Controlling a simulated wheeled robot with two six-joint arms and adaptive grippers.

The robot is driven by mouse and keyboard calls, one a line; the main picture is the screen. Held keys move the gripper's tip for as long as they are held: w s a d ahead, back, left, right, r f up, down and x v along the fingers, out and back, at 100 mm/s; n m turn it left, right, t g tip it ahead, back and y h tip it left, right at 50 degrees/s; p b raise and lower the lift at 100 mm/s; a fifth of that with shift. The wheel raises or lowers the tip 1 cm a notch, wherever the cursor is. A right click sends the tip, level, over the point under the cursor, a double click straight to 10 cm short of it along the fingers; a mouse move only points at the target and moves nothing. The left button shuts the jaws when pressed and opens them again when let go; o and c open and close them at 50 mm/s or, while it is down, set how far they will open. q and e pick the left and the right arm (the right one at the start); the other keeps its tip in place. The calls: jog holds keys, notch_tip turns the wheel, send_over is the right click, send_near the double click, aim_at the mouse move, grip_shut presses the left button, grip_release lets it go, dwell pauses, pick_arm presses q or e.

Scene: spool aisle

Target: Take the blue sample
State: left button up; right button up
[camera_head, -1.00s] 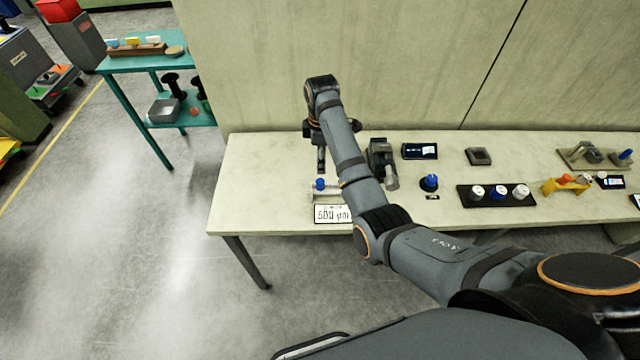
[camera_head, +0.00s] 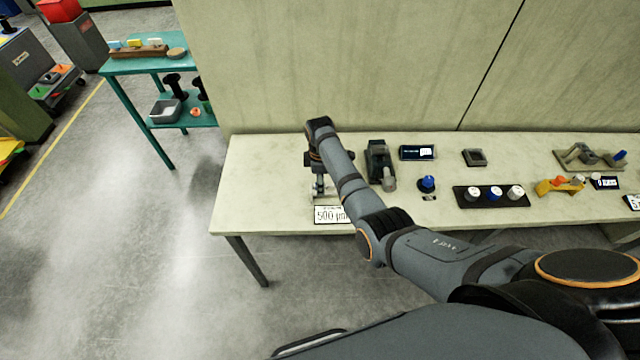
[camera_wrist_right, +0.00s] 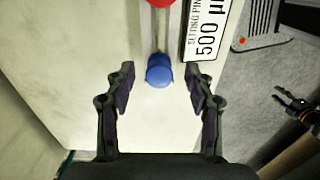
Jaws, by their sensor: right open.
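A blue round-topped piece (camera_wrist_right: 159,70) sits at the end of a grey rod by the "500 µm" plate (camera_wrist_right: 205,28) in the right wrist view. My right gripper (camera_wrist_right: 159,82) is open, with one finger on each side of the piece and gaps between. In the head view the right gripper (camera_head: 319,182) is lowered over the table's left end, behind the plate (camera_head: 331,214), and hides the piece. Other blue things are a blue-topped knob (camera_head: 427,183) and a blue spool (camera_head: 494,194) in a black tray.
On the pale table (camera_head: 262,190) stand a dark device (camera_head: 377,160), a small screen (camera_head: 417,152), the black tray (camera_head: 466,203) with white-topped spools, and an orange holder (camera_head: 556,186). A red part (camera_wrist_right: 159,2) shows at the wrist view's top. The table's left end is clear.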

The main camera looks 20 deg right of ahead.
jog(key=shift+w+f, duration=0.1)
jog(key=shift+f, duration=0.2)
jog(key=c, duration=1.1)
notch_tip(320, 180, up, 10)
jog(key=shift+r+b, duration=0.1)
jog(key=shift+b, duration=0.75)
